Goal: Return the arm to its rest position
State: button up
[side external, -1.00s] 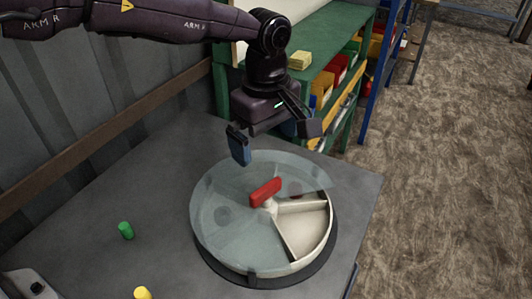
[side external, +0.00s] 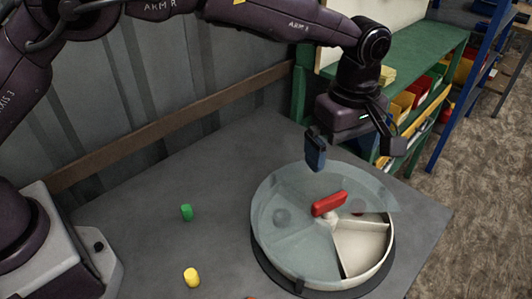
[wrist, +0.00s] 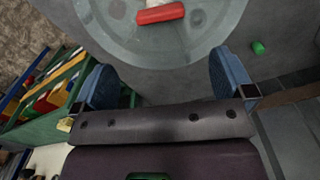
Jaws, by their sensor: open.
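My gripper (side external: 354,158) is open and empty, with its blue fingers wide apart. It hangs above the back edge of a round white tray (side external: 292,275), clear of it. The tray is divided into compartments and has a clear lid (side external: 285,232) with a red bar handle (side external: 329,203). The lid leaves a front-right compartment uncovered. A dark round spot shows dimly through the lid, and a dark red thing sits partly hidden near the handle. In the wrist view, the handle (wrist: 160,13) lies beyond the open fingers (wrist: 163,72).
A green cylinder (side external: 187,212) and a yellow cylinder (side external: 191,277) stand on the grey table (side external: 225,240), left of the tray. A sliver of orange-red shows at the bottom edge. A green shelf (side external: 425,48) with coloured bins stands behind my gripper. The wall is at the back left.

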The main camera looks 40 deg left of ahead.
jog(key=s+a+r+m+t, duration=0.2)
jog(key=s+a+r+m, duration=0.2)
jog(key=s+a, duration=0.4)
jog(key=s+a+r+m+t, duration=0.1)
jog(key=s+a+r+m, duration=0.4)
jog(key=s+a, duration=0.4)
jog(key=s+a+r+m+t, duration=0.2)
jog(key=s+a+r+m, duration=0.3)
jog(key=s+a, duration=0.4)
jog(key=shift+s+t, duration=0.15)
jog(key=shift+t, duration=0.15)
